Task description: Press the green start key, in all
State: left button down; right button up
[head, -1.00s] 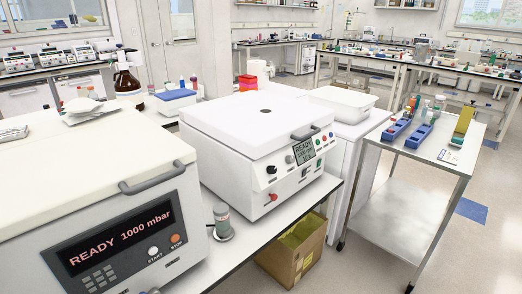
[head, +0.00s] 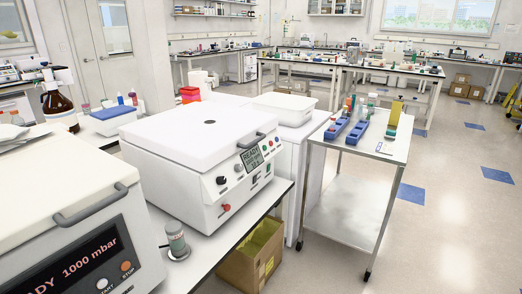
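A white benchtop machine (head: 205,140) with a closed lid stands at the centre of the bench. Its sloped front panel has a lit display (head: 252,159) reading READY. Small keys sit beside the display; one looks green (head: 265,150), but they are too small to read. A second machine (head: 75,235) at the lower left shows READY 1000 mbar. It has a white key (head: 103,283) labelled START and an orange key (head: 126,266) labelled STOP. Neither of my grippers is in view.
A small capped container (head: 176,238) stands on the bench between the machines. An open cardboard box (head: 250,262) is on the floor below. A steel cart (head: 395,150) with blue racks stands to the right. The floor at the right is open.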

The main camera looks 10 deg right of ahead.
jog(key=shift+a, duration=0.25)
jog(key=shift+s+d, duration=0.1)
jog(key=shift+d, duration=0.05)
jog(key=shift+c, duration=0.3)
